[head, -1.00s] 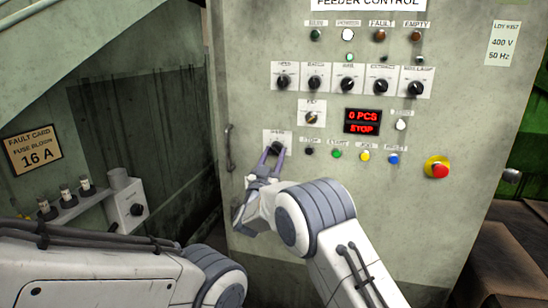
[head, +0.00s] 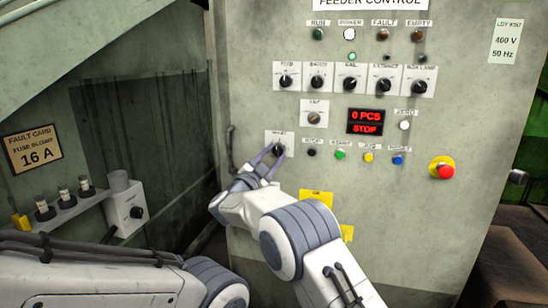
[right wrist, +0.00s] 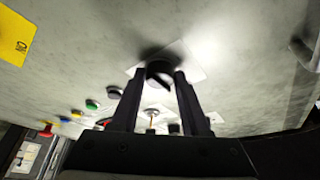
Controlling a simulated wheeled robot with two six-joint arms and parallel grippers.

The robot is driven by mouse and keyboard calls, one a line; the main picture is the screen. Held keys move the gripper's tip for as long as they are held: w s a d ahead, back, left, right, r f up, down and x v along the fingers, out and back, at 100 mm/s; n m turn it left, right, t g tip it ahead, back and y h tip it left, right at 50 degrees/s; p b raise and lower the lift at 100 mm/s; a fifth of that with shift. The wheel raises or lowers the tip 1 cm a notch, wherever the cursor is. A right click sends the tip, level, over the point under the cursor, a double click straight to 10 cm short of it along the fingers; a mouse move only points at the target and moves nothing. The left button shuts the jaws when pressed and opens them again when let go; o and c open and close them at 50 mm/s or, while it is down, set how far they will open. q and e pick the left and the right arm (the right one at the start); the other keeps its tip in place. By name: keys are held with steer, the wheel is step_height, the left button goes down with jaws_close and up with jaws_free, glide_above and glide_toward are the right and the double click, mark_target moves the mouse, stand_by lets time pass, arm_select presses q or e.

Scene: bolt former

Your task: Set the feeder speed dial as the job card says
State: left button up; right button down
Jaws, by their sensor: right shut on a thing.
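The dial (head: 279,149) sits on a white plate low on the left of the feeder control panel; its small label is too blurred to read surely. My right gripper (head: 272,152) is shut on this dial. In the right wrist view the black dial knob (right wrist: 160,73) with a pale pointer line sits between the two dark fingers. The knob's setting cannot be read. My left arm shows at the lower left, but its gripper is out of view. A yellow card (head: 317,196) on the panel is partly behind my right arm; its text is unreadable.
A row of black knobs (head: 350,83) and a red display (head: 365,121) reading 0 PCS STOP are above. Small push buttons (head: 340,154) lie just right of the dial, and a red emergency stop (head: 444,170) farther right. A door handle (head: 230,148) is at left.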

steer(key=shift+a+m, duration=0.1)
steer(key=shift+m, duration=0.2)
steer(key=shift+c, duration=1.9)
jaws_free()
steer(key=p+v, duration=0.1)
steer(key=v, duration=0.9)
steer(key=shift+a, duration=0.2)
steer(key=shift+s, duration=0.15)
